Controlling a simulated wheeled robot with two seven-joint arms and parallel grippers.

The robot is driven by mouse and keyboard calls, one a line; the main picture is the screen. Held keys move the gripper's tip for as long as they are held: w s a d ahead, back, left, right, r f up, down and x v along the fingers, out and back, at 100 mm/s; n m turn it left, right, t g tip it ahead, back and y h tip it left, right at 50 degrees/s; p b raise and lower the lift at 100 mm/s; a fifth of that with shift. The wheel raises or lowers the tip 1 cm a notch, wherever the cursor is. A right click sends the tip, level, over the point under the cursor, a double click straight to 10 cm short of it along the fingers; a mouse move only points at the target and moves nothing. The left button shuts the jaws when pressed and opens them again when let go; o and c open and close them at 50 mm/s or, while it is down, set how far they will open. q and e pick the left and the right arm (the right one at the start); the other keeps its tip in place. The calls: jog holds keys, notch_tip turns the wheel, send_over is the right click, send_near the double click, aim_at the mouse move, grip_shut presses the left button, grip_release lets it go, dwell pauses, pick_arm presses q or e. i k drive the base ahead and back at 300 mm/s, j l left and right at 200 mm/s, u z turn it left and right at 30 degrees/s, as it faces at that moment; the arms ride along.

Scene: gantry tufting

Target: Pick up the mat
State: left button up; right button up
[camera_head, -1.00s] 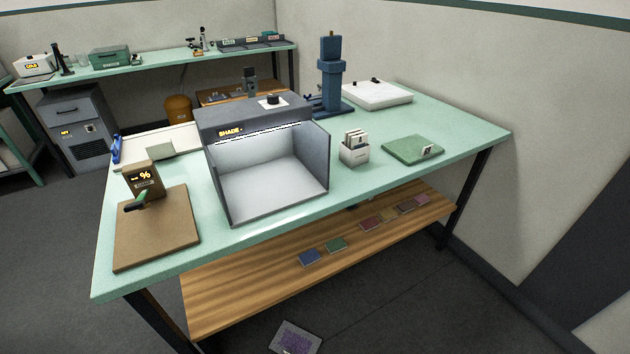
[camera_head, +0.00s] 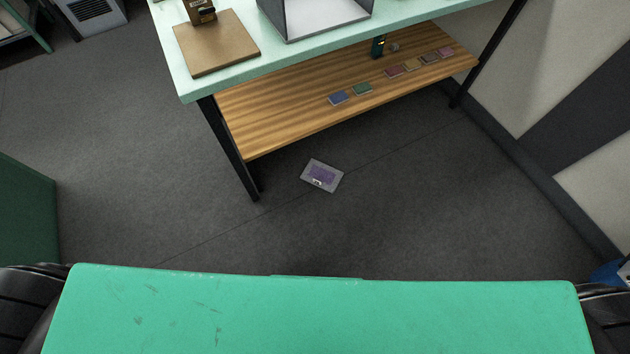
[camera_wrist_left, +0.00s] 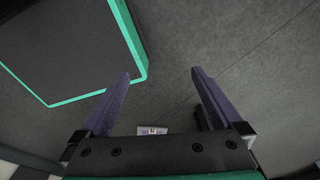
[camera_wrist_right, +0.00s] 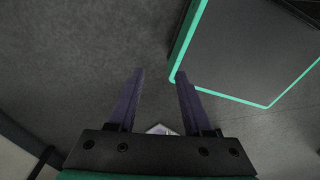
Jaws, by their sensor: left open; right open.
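A small grey mat with a purple patch and a small white label (camera_head: 322,175) lies flat on the dark floor, in front of the bench's lower shelf. A pale piece that looks like its edge shows between the fingers' bases in the left wrist view (camera_wrist_left: 152,130) and the right wrist view (camera_wrist_right: 160,129), mostly hidden by the gripper bodies. My left gripper (camera_wrist_left: 161,73) is open and empty, pointing at bare floor. My right gripper (camera_wrist_right: 160,72) is open and empty too. Neither gripper shows in the head view.
The mint bench (camera_head: 215,85) stands behind the mat, with a black leg (camera_head: 232,150) to the mat's left. Its wooden shelf (camera_head: 275,120) holds several coloured swatches. A wall is at right. The floor around the mat is clear.

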aim_at(324, 176)
jog(key=i+l, duration=0.25)
jog(key=i+l+u, duration=0.15)
jog(key=i+l, duration=0.15)
jog(key=l, duration=0.2)
jog(key=i+l, duration=0.25)
jog(key=l, duration=0.15)
jog(key=i+l+u, duration=0.15)
jog(key=l, duration=0.25)
jog(key=i+l, duration=0.3)
jog(key=i+l+u, duration=0.05)
jog(key=l, duration=0.05)
